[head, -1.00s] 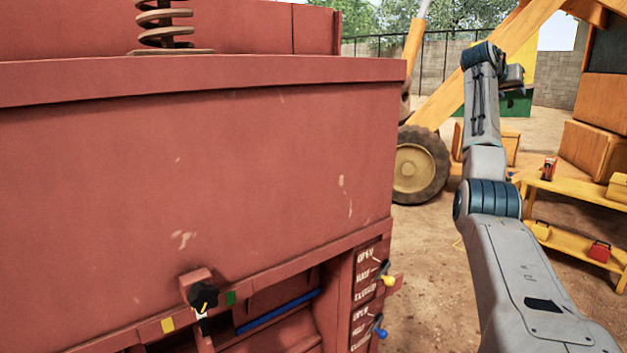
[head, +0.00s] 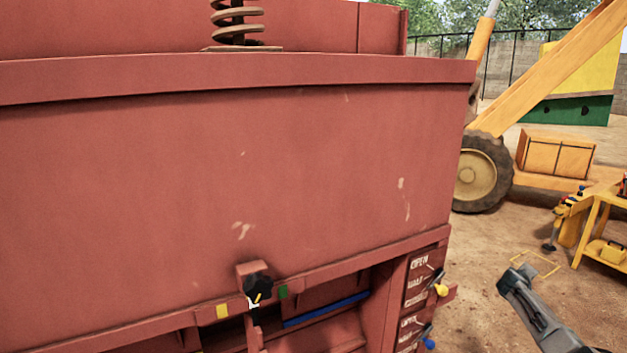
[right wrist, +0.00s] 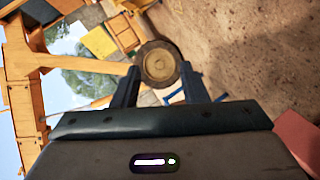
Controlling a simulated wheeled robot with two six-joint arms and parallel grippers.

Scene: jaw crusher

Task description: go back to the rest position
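The red jaw crusher (head: 230,170) fills the left and middle of the head view. My right arm shows only in part at the lower right of the head view, apart from the crusher, and its fingers cannot be made out there. In the right wrist view my right gripper (right wrist: 160,70) has two dark fingers spread apart with nothing between them. A wheel shows in the background beyond the fingers. My left gripper is in neither view.
A black knob (head: 258,289) and yellow and blue levers, the yellow one (head: 441,290), stick out of the crusher's lower front. A big wheel (head: 480,173) and a yellow bench (head: 600,215) stand to the right. Bare dirt ground (head: 490,245) lies between.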

